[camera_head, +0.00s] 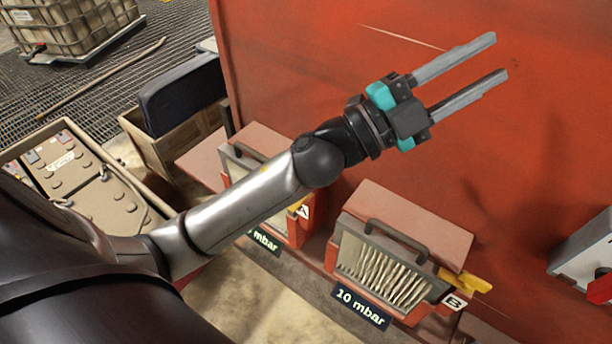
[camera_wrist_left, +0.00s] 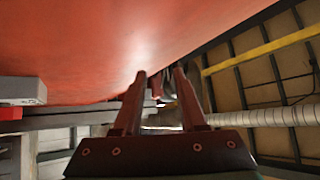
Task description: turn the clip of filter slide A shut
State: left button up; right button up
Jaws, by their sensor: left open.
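Filter slide A (camera_head: 262,165) is a red housing on the engine's lower side, left of centre in the head view. My left forearm crosses in front of it and hides much of its front; its letter A label (camera_head: 303,211) shows beside the arm. I cannot make out its clip clearly. My left gripper (camera_head: 490,57) is open and empty, up and to the right of slide A, in front of the red engine wall. In the left wrist view its two fingers (camera_wrist_left: 158,82) stand apart with nothing between them. My right gripper is not in view.
Filter slide B (camera_head: 385,265), with a yellow clip (camera_head: 465,281) at its right, sits right of slide A above a 10 mbar plate (camera_head: 361,308). A grey box with a red part (camera_head: 590,255) is at the right edge.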

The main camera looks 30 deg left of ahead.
pick_arm(q)
jog(key=s+d+f+m+g+h, duration=0.3)
jog(key=s+d+m+g, duration=0.35)
jog(key=m+g, duration=0.85)
jog(key=a+f+m+g+y, duration=0.3)
jog(key=a+f+y, duration=0.1)
jog(key=f+y, duration=0.35)
jog(key=w+a+f+n+y, duration=0.15)
jog(key=a+y, duration=0.45)
jog(key=a, duration=0.6)
jog(key=w+a+f+n+y, duration=0.1)
jog(key=w+a+f+y, duration=0.1)
jog(key=a+y, duration=0.65)
jog(key=f+h, duration=0.1)
jog(key=f, duration=0.4)
jog(key=a+f+h, duration=0.1)
jog(key=f, duration=0.4)
jog(key=a+f, duration=0.1)
jog(key=f, duration=0.4)
jog(key=shift+s+a+t+h+p, duration=0.2)
jog(key=shift+t+h+p, duration=0.1)
jog(key=shift+h+p, duration=0.1)
grip_shut()
